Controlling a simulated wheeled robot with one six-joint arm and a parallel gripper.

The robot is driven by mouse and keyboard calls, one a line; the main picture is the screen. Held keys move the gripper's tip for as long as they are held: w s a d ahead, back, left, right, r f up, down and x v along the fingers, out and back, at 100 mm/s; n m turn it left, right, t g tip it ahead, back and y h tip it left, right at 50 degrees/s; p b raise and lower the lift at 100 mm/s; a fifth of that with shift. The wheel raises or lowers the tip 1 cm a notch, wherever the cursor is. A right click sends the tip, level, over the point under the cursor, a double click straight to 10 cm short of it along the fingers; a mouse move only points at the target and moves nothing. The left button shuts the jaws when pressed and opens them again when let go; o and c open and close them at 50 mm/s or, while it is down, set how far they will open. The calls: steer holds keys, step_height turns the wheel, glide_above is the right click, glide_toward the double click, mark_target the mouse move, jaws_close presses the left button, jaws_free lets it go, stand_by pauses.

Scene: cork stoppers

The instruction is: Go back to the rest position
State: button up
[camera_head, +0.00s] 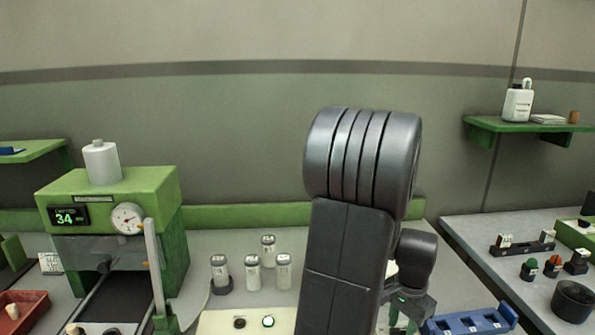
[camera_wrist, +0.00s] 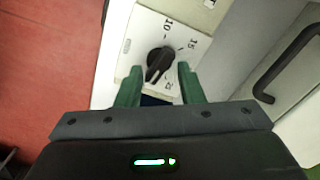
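In the wrist view my gripper (camera_wrist: 159,72) shows two green fingers held apart with nothing between them. A black knob (camera_wrist: 160,62) on a white dial plate (camera_wrist: 140,30) with printed numbers lies just past the fingertips. A gap shows on each side of the knob, so the fingers do not appear to touch it. In the head view my dark arm rises in the middle and hides much of the bench behind it. My gripper's fingers cannot be made out clearly there.
Several capped jars (camera_head: 252,272) stand left of my arm. A green machine (camera_head: 170,215) with a gauge is at left, beside a red tray (camera_head: 30,318). A blue rack (camera_head: 470,322) is at lower right. A side bench (camera_head: 475,235) holds small items. A dark handle (camera_wrist: 285,70) shows in the wrist view.

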steer(key=n, duration=0.4)
steer(key=shift+w+a+n, duration=0.1)
steer(key=shift+n, duration=0.3)
steer(key=shift+r, duration=0.1)
